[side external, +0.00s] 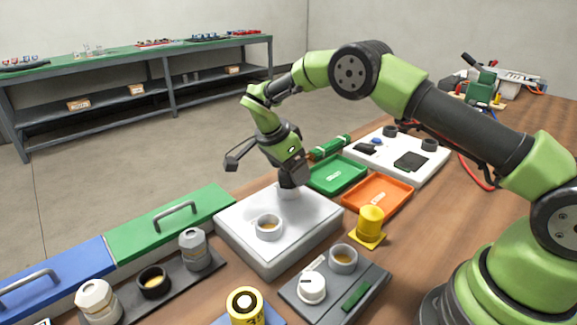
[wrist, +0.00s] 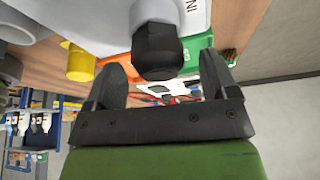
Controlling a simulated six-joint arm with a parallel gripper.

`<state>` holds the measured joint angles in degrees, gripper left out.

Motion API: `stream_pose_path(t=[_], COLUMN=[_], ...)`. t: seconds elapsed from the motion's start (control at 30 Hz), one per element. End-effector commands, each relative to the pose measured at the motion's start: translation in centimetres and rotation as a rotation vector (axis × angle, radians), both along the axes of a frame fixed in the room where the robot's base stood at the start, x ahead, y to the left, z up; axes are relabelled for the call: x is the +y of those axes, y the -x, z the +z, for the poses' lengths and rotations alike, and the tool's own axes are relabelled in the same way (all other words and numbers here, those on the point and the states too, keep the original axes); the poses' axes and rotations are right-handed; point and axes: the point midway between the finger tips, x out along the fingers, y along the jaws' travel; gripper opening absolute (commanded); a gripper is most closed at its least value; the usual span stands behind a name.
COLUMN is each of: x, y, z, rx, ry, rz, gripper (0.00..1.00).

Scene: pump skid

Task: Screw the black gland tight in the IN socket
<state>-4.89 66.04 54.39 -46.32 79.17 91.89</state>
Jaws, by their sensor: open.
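The black gland (wrist: 157,50) sits in a grey socket (wrist: 155,10) in the wrist view, beside a printed "IN" label (wrist: 192,5). It appears in line with the socket; how deep its thread sits is hidden. My gripper (wrist: 162,66) is open, with one finger on each side of the gland and visible gaps between. In the side view my gripper (side external: 292,181) is tilted over the rear socket (side external: 289,193) of the white block (side external: 292,248), and it hides the gland there.
A second, open socket (side external: 268,227) stands at the block's front. A dark rack (side external: 178,280) holds grey and white fittings and a black ring (side external: 153,281). Green (side external: 338,187) and orange (side external: 376,208) trays, a yellow part (side external: 370,222) and a grey panel (side external: 327,300) lie close by.

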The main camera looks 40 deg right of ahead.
Motion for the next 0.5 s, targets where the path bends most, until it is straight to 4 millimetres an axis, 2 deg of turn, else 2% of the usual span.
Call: stream_pose_path(t=[0.2,0.37,0.5], x=[0.02,0.01,-0.01], y=[0.07,0.03,0.11], z=[0.08,0.06,0.07], rx=[0.001,0.0,0.001], ry=[0.0,0.0,-0.001], rz=[0.28,0.384,0.575], gripper=[0.79,0.79,0.79])
